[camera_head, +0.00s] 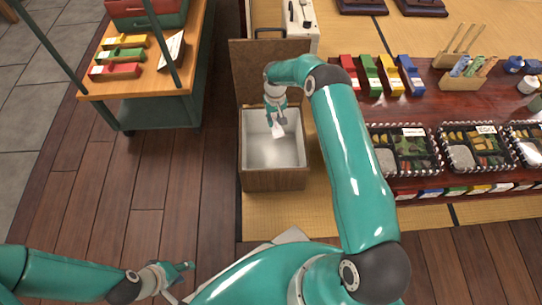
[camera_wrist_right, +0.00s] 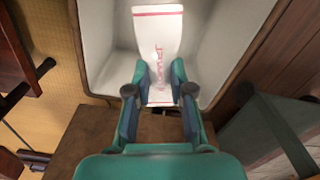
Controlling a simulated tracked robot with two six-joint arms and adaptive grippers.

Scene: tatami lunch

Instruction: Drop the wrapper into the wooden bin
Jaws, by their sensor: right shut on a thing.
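The wooden bin (camera_head: 274,180) stands open on the tatami, with a pale inner lining and its lid raised at the back. My right gripper (camera_head: 276,123) is over the bin's opening, near its back side. It is shut on the wrapper (camera_head: 278,131), a small white paper piece. In the right wrist view the wrapper (camera_wrist_right: 158,38) is white with red stripes and red lettering, held between the fingertips (camera_wrist_right: 160,84), with the bin's white inside (camera_wrist_right: 215,45) behind it. My left gripper (camera_head: 172,276) is low at the left, over the wooden floor; its finger opening is unclear.
A wooden cart (camera_head: 185,80) with coloured boxes stands at the upper left. A dark red table (camera_head: 420,108) at the right holds bento boxes (camera_head: 405,150), coloured packets and a chopstick holder (camera_head: 460,82). The plank floor left of the bin is clear.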

